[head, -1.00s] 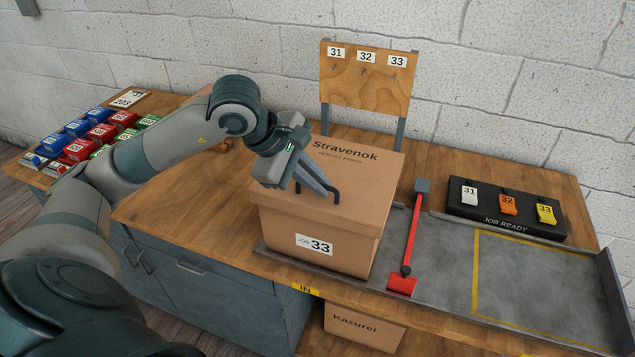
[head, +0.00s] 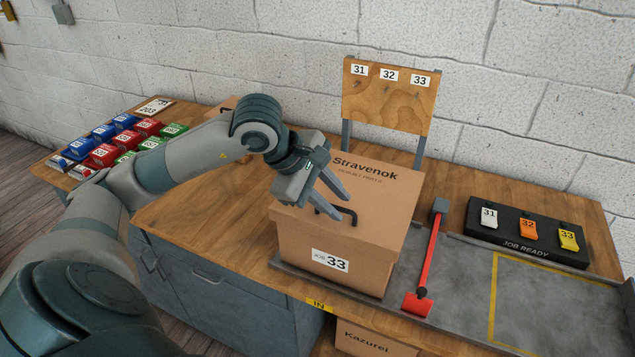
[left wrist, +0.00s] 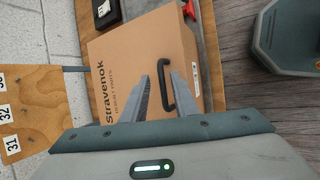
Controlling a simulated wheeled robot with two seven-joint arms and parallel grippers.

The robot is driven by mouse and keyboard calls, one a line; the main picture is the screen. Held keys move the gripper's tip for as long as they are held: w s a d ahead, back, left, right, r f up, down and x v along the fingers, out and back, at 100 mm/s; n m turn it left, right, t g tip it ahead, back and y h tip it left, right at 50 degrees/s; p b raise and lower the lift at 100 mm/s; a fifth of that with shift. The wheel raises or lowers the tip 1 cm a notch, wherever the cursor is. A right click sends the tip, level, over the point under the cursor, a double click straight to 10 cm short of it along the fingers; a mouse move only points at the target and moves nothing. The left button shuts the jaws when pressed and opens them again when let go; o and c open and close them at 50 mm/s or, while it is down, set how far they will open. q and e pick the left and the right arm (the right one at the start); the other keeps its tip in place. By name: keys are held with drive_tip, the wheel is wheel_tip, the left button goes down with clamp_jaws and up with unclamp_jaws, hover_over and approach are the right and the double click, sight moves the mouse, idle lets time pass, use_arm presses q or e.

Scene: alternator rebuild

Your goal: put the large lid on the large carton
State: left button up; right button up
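The large carton (head: 325,246) is a brown box with a "JOB 33" label, standing on the bench at the front. The large lid (head: 382,201), marked "Stravenok Rebuilt Parts", sits flat on its top and covers its opening. The lid's black handle (head: 352,214) stands up near the lid's middle. My left gripper (head: 340,205) is over the lid with its fingers apart, at the handle. In the left wrist view the handle (left wrist: 165,80) shows between the spread fingers (left wrist: 166,90), with the lid (left wrist: 130,62) beneath. My right gripper is not in view.
A red lever arm (head: 429,255) lies to the right of the carton, beside a grey tray with a yellow outline (head: 492,300). A black "JOB READY" rack (head: 525,240) holds tags. A number board (head: 390,98) stands behind. Several coloured boxes (head: 105,153) are at left.

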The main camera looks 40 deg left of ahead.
use_arm(q)
drive_tip(key=b+v, duration=0.2)
drive_tip(key=v, duration=0.9)
drive_tip(key=shift+s+b, duration=0.15)
drive_tip(key=shift+b, duration=0.2)
idle(0.3)
